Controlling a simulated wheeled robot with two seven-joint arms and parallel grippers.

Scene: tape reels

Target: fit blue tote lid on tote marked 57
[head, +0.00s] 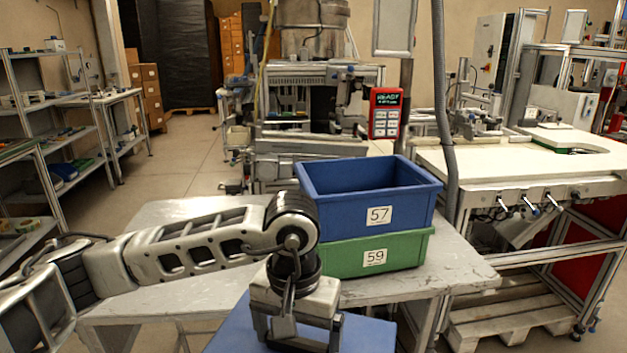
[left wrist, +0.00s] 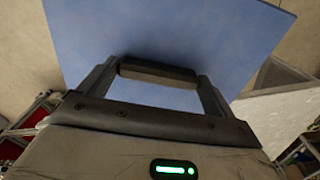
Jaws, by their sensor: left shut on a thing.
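The blue tote marked 57 (head: 400,215) is open at the top and sits on the green tote marked 59 (head: 412,256). Both stand on the grey table. The blue lid (head: 232,335) is a flat panel at the bottom of the head view, in front of the table and nearer to me than the totes. My left gripper (head: 296,335) is over the lid. In the left wrist view the gripper (left wrist: 158,72) is shut on a dark handle (left wrist: 150,69) on the blue lid (left wrist: 200,30). My right gripper is not in view.
The grey table (head: 160,308) has free room left of the totes, partly behind my left arm. A grey hose (head: 446,120) hangs just behind the totes' right side. A white workbench (head: 500,165) stands to the right and shelves (head: 45,130) to the left.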

